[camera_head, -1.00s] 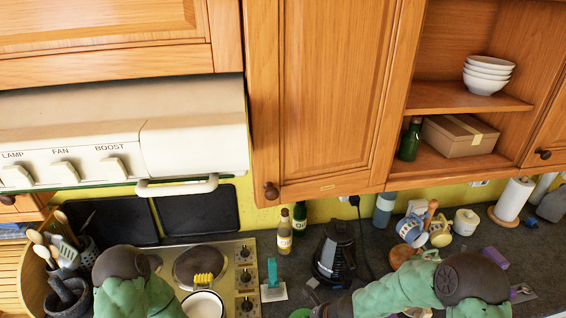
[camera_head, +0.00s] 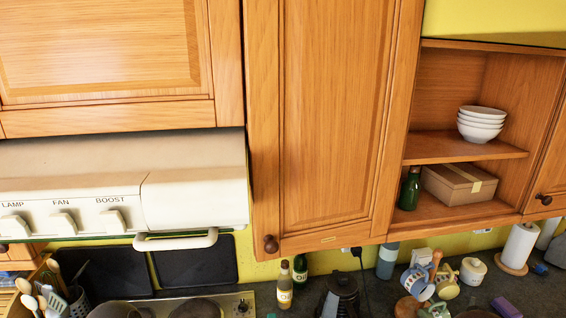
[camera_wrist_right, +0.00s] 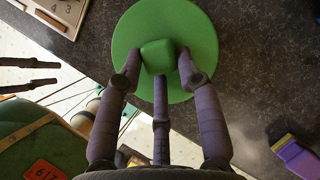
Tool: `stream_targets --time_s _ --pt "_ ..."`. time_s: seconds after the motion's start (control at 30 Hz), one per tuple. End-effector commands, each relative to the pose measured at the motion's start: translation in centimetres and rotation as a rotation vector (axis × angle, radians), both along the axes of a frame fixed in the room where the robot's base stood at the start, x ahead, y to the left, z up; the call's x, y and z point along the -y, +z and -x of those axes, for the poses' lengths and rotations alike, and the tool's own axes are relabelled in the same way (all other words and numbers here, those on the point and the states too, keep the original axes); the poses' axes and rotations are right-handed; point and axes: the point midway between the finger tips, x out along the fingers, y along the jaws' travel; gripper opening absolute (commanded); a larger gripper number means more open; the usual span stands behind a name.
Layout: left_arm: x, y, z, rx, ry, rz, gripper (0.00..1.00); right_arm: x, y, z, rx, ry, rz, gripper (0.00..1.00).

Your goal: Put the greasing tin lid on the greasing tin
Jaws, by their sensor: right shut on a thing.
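The green round lid (camera_wrist_right: 133,27) with a square green knob (camera_wrist_right: 157,56) shows in the right wrist view. I take it to be the greasing tin lid. My right gripper (camera_wrist_right: 160,62) is shut on the knob, and the lid hangs above the counter or its edge. At the left of that view, two dark fingers of my left gripper (camera_wrist_right: 57,73) are apart with nothing between them. I cannot make out the greasing tin in either current view. Neither gripper's fingers show in the head view.
The dark counter (camera_head: 385,301) holds mugs (camera_head: 417,283), bottles (camera_head: 284,286), a black kettle (camera_head: 341,297) and a paper roll (camera_head: 519,247). The hob (camera_head: 239,304) is at lower left. Cupboards (camera_head: 330,110) and a cooker hood (camera_head: 195,185) overhang the counter.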

Motion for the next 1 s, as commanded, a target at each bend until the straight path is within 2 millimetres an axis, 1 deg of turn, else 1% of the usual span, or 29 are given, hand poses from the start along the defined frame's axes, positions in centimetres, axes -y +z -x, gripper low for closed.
stream_targets --time_s 0.57,0.77,0.8,0.87,0.9,1.0 --pt "0.01 -1.03 0.01 0.000 0.000 0.000 0.29 0.01 -1.05 -0.03 0.001 0.000 0.000 0.00" --pt "0.00 -0.93 0.00 0.000 0.000 0.000 0.29 0.00 -0.95 -0.03 0.001 0.000 0.000 0.00" --pt "0.00 -0.92 0.00 0.000 0.000 0.000 0.29 0.01 -0.94 -0.03 0.001 0.000 0.000 0.44" --pt "0.00 -0.92 0.00 0.000 0.000 0.000 0.29 0.01 -0.96 -0.02 0.000 0.000 0.000 0.61" --pt "0.00 -0.93 0.00 0.000 0.000 0.000 0.29 0.00 -0.96 -0.01 0.000 0.000 0.000 0.66" --pt "0.00 -0.93 0.00 0.000 0.000 0.000 0.29 0.01 -1.00 0.03 0.000 0.000 0.000 0.66"
